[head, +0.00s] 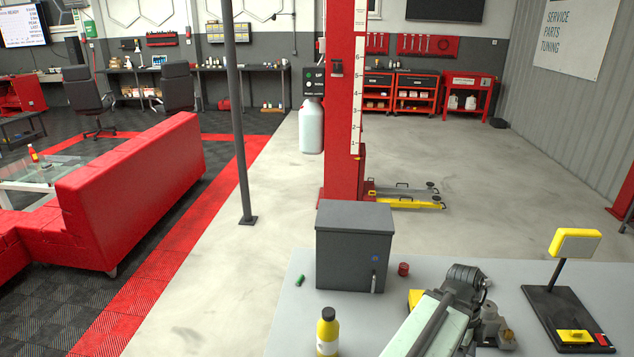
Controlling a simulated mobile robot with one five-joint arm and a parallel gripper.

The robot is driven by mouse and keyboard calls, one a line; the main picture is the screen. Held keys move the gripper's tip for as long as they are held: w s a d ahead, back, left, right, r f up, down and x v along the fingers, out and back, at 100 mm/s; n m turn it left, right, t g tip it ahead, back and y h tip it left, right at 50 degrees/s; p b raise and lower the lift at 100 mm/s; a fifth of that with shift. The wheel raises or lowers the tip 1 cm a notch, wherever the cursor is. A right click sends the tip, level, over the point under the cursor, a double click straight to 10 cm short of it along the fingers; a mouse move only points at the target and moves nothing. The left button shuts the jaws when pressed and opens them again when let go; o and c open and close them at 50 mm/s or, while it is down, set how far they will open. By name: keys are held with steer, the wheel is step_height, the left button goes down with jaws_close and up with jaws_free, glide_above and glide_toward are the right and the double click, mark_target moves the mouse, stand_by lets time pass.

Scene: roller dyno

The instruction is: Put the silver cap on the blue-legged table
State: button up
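I cannot make out a silver cap or a table with blue legs in the head view. My arm reaches up from the bottom edge over a pale grey tabletop (290,325), with a pale green link and a dark joint at its far end. Small grey metallic parts show just right of this joint; I cannot tell whether they belong to my arm. My gripper's fingertips cannot be made out, so its opening and anything in it are hidden. The arm covers part of the tabletop.
The tabletop holds a dark grey box (352,250), a red cap-like piece (403,269), a green piece (299,281), a yellow bottle (327,333) and a yellow-headed stand (575,243). A red lift post (343,100), a thin pole (238,120) and a red sofa (130,190) stand beyond.

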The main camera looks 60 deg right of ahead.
steer(key=shift+s+d+f, duration=0.1)
steer(key=shift+s+d, duration=0.05)
steer(key=shift+s, duration=0.1)
steer(key=w+d+r+n+h+p, duration=0.1)
steer(key=w+d+n, duration=0.15)
steer(key=w, duration=0.65)
steer(key=w+d+r+n+p, duration=0.1)
steer(key=w+d, duration=0.3)
steer(key=w, duration=0.6)
steer(key=r+n+h+p, duration=0.1)
steer(key=r+n, duration=0.1)
steer(key=n, duration=0.2)
glide_above(348, 316)
steer(key=shift+w+a+f+m, duration=0.15)
steer(key=shift+w+f+m, duration=0.1)
steer(key=shift+w, duration=0.2)
step_height(348, 316, down, 10)
steer(key=b, duration=1)
steer(key=shift+f, duration=0.2)
steer(key=shift+r, duration=0.25)
steer(key=shift+f, duration=0.25)
steer(key=o, duration=1.6)
steer(key=shift+r, duration=0.1)
steer(key=shift+c, duration=0.2)
